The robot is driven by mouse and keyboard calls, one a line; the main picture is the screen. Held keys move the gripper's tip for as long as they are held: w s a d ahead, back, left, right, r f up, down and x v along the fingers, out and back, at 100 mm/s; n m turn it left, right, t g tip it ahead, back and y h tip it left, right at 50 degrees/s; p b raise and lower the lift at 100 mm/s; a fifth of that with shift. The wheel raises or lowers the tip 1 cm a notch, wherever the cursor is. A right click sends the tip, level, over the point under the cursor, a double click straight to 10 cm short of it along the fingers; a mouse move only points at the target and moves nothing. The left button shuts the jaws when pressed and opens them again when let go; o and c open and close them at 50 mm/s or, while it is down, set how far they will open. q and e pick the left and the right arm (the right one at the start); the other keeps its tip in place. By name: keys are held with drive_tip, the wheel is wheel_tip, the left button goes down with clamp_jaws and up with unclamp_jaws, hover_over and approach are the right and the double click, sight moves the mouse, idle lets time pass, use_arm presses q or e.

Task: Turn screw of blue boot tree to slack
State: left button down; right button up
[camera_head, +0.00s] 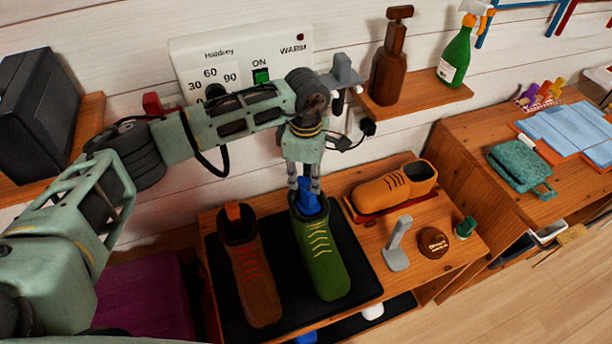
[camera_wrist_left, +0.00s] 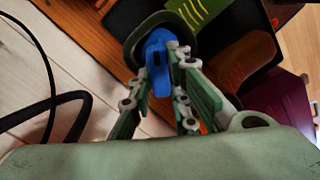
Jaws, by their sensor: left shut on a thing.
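The blue boot tree (camera_head: 308,199) stands in the opening of the green boot (camera_head: 321,254), which has yellow laces. My left gripper (camera_head: 306,186) comes down from above and is shut on the top of the blue boot tree. In the left wrist view the blue boot tree (camera_wrist_left: 158,62) shows between the fingers of the left gripper (camera_wrist_left: 172,62), inside the boot's collar. The screw cannot be made out; the fingers and the boot collar hide part of the tree. My right gripper is not in view.
A brown boot (camera_head: 251,274) with an orange tree stands left of the green boot on a black mat (camera_head: 351,262). A tan boot (camera_head: 393,187), a grey stand (camera_head: 398,246), a brown tin (camera_head: 433,242) and a small green object (camera_head: 465,227) stand to the right. A wall panel (camera_head: 241,62) is behind the arm.

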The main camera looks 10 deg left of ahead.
sight(306, 179)
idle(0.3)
use_arm(q)
drive_tip(key=c, duration=1.6)
unclamp_jaws()
drive_tip(key=shift+c, duration=0.2)
wheel_tip(306, 179, up, 12)
